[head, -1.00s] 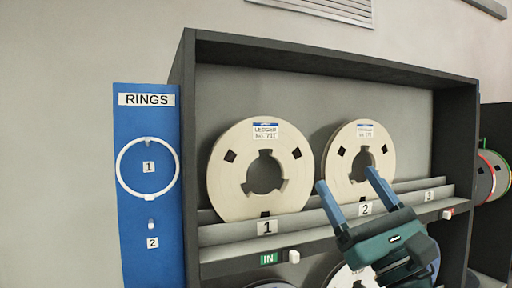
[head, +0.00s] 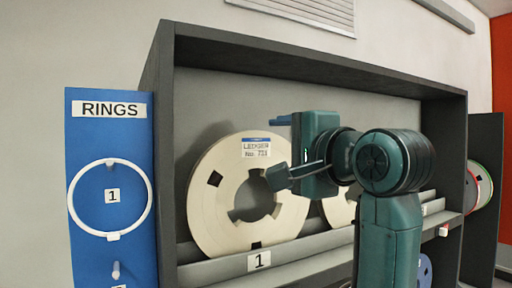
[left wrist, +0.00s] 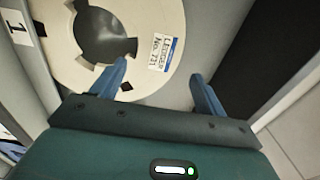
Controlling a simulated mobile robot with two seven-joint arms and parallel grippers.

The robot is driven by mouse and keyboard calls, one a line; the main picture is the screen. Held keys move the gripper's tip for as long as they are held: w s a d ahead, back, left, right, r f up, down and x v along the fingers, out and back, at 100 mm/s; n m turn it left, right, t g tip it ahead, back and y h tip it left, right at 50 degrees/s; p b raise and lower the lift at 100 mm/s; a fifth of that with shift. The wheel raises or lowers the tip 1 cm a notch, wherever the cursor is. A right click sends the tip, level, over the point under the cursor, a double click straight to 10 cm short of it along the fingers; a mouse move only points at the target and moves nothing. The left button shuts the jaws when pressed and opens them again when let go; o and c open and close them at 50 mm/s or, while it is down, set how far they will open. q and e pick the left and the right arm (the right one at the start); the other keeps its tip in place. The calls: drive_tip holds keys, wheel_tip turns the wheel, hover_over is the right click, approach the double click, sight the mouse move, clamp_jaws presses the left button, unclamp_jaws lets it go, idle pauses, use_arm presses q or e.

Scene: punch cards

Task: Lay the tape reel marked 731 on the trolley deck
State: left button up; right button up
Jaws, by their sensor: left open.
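The cream tape reel marked Ledger No. 731 (head: 215,215) stands upright in the rack above slot label 1. It also shows in the left wrist view (left wrist: 150,80), with its blue-and-white label toward me. My left gripper (head: 272,121) is open and empty in front of the reel's upper right side, partly covering it. In the left wrist view one blue finger of the left gripper (left wrist: 160,75) overlaps the reel's face and the other is past its rim. I cannot tell whether they touch it. The trolley deck and my right gripper are not in view.
A second cream reel (head: 338,210) stands to the right, mostly hidden behind my arm. The dark rack (head: 320,65) has a top board and side walls close around the reels. A blue RINGS panel (head: 112,255) with a white ring (head: 74,222) is at the left.

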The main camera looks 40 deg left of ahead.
sight(256, 149)
use_arm(q)
drive_tip(key=x, duration=0.4)
drive_tip(key=shift+a, duration=0.15)
drive_tip(key=shift+x, duration=1.05)
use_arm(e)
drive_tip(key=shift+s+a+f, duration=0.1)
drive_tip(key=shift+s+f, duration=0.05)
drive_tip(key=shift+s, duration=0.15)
